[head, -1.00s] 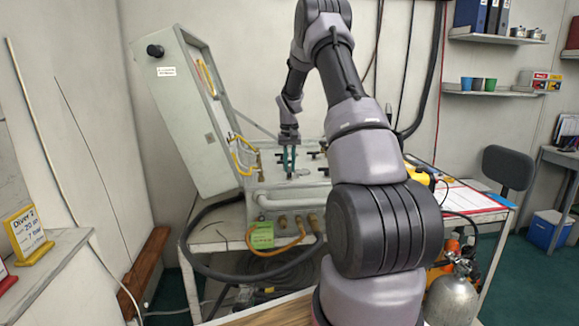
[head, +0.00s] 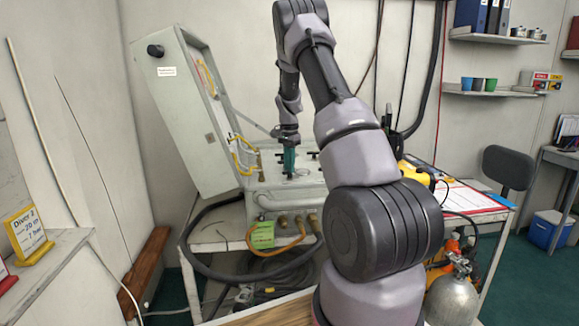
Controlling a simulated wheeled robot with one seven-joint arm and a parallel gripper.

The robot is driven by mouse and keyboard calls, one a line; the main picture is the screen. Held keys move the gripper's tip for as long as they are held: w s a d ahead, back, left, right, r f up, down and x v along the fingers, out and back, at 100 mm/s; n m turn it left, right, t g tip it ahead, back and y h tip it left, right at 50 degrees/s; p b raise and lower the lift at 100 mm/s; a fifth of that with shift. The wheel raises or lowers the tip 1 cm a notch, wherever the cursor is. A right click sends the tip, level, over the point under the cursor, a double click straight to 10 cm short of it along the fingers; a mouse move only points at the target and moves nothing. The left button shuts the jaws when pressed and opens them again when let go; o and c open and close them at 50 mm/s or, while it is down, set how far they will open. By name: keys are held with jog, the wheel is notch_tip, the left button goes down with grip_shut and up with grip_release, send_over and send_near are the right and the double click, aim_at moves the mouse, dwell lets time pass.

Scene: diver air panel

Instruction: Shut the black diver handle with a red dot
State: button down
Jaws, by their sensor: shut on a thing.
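The diver air panel (head: 312,195) is a pale grey box on a table, with its lid (head: 178,110) standing open at the left. Several small black handles show on its top, such as a black handle (head: 313,156) right of my gripper. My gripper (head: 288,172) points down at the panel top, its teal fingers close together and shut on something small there. The fingers hide what they hold. I cannot make out a red dot on any handle.
Yellow hoses (head: 243,155) hang by the lid. A green tag (head: 262,235) hangs at the panel front. A yellow sign (head: 28,233) stands at the left. A gas cylinder (head: 452,298) stands at the lower right.

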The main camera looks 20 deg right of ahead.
jog(key=m, duration=0.3)
jog(key=shift+m, duration=2.2)
jog(key=c, duration=0.8)
grip_release()
jog(key=shift+c, duration=0.2)
notch_tip(320, 180, up, 11)
